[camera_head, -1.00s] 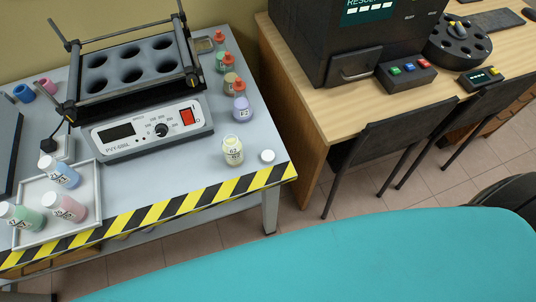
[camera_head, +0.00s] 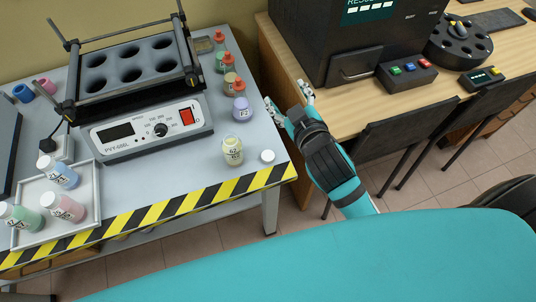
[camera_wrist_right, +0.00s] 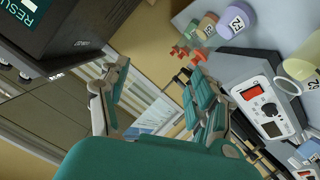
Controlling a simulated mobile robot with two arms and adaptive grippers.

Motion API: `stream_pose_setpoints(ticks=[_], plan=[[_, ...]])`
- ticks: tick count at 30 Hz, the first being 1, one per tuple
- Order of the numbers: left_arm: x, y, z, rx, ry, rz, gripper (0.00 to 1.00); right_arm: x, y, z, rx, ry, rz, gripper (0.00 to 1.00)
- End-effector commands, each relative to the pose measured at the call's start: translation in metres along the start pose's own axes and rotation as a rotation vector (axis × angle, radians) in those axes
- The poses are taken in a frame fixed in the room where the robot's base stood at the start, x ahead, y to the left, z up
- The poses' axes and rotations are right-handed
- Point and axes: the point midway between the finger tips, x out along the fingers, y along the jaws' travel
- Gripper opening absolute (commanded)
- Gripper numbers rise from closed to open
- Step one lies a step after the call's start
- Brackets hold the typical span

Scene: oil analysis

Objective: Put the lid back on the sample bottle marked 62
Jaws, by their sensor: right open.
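The sample bottle marked 62 (camera_head: 232,152) stands upright and uncapped near the front right of the grey bench, with pale yellow contents. Its pale yellow body also shows at the right edge of the right wrist view (camera_wrist_right: 302,69). A small round white lid (camera_head: 267,156) lies on the bench just right of it, near the striped edge. My right gripper (camera_head: 287,95) is open and empty, beyond the lid and to its right, over the gap between the two tables. Its spread fingers also show in the right wrist view (camera_wrist_right: 160,64). My left gripper is out of view.
A shaker device (camera_head: 150,130) is to the left. A white tray (camera_head: 95,190) holds several bottles. A wooden desk (camera_head: 350,120) with a dark machine is right of my gripper.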

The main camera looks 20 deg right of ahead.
Motion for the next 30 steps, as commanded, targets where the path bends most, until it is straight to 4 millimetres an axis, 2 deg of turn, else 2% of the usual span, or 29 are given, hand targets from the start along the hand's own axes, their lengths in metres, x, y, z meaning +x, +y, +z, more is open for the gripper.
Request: stream_pose_setpoints(ticks=[1,2,3,5,6,8,9,11,12,14,16,17,19,22,25,26,27,30], plan=[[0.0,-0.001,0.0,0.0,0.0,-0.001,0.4,0.006,0.006,-0.037,-0.057,0.136,0.034,0.64],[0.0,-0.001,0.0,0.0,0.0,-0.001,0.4,0.007,0.008,-0.06,-0.095,0.225,0.055,0.64],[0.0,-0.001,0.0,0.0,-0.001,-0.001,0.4,0.006,0.009,-0.093,-0.152,0.351,0.079,0.64],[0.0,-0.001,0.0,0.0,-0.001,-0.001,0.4,-0.002,0.004,-0.143,-0.257,0.556,0.11,0.64],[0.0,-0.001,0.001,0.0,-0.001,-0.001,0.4,-0.013,-0.004,-0.175,-0.338,0.7,0.125,0.64],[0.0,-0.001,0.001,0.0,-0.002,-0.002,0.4,-0.033,-0.023,-0.216,-0.475,0.917,0.134,0.64],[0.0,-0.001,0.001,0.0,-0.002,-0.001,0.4,-0.05,-0.04,-0.237,-0.572,1.058,0.131,0.64],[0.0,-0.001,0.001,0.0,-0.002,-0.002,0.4,-0.074,-0.07,-0.257,-0.729,1.26,0.11,0.64],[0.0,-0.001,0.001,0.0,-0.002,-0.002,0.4,-0.089,-0.092,-0.262,-0.842,1.388,0.085,0.64],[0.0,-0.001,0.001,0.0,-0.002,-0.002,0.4,-0.108,-0.125,-0.259,-1.024,1.565,0.029,0.64],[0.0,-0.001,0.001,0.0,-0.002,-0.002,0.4,-0.121,-0.161,-0.238,-1.255,1.745,-0.068,0.64],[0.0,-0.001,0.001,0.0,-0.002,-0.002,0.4,-0.123,-0.174,-0.225,-1.36,1.811,-0.12,0.64],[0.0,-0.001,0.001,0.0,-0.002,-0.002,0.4,-0.118,-0.195,-0.186,-1.615,1.93,-0.271,0.64],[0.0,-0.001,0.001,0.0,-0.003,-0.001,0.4,-0.092,-0.197,-0.123,-1.986,1.999,-0.556,0.64],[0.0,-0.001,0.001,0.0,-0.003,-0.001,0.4,-0.058,-0.168,-0.068,-2.311,1.934,-0.888,0.64],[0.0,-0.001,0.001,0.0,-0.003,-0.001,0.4,-0.048,-0.155,-0.055,2.296,-1.818,0.946,0.64],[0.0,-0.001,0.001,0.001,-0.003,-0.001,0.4,-0.037,-0.137,-0.041,2.276,-1.675,1.017,0.64],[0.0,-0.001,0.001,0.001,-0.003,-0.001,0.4,-0.016,-0.096,-0.019,2.231,-1.397,1.156,0.64]])
